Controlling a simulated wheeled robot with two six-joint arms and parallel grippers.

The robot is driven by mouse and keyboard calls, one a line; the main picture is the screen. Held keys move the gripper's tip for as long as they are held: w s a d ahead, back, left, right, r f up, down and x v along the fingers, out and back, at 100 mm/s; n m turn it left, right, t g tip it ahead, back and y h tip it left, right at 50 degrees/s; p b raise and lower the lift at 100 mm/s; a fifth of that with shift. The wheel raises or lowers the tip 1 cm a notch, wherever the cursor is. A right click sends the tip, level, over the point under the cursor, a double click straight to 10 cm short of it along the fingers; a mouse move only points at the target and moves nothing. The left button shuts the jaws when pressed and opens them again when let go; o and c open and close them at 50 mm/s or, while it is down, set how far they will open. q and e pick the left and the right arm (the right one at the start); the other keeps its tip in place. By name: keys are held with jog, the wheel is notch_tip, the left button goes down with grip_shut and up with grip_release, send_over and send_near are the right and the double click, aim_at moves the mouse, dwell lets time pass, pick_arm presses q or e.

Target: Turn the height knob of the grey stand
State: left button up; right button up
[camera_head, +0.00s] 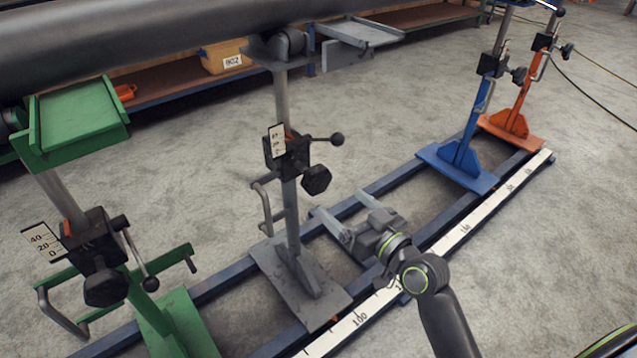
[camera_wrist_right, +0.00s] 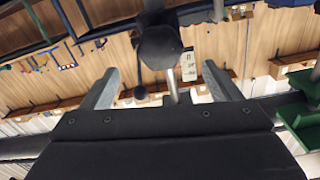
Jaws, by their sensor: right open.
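The grey stand (camera_head: 288,215) stands upright on the rail frame, in the middle of the head view. Its dark faceted height knob (camera_head: 316,180) sticks out at the lower right of the black clamp block, below a ball-ended lever (camera_head: 336,139). My right gripper (camera_head: 340,203) is open and empty, a little below and to the right of the knob in the head view. In the right wrist view the knob (camera_wrist_right: 160,47) shows centrally, above and between the two fingertips (camera_wrist_right: 161,74), with no visible contact. My left gripper is not in view.
A green stand (camera_head: 90,250) stands at the left; blue (camera_head: 463,150) and orange (camera_head: 512,120) stands are at the far right. A large grey pipe (camera_head: 120,45) crosses above. A bent handle (camera_head: 264,208) hangs at the grey stand's left. Open floor lies at the right.

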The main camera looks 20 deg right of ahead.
aim_at(320, 185)
jog(key=b+x, duration=0.1)
jog(key=x, duration=0.8)
jog(key=shift+w+a, duration=0.1)
jog(key=shift+w, duration=0.1)
jog(key=c, duration=1)
jog(key=shift+m, duration=0.3)
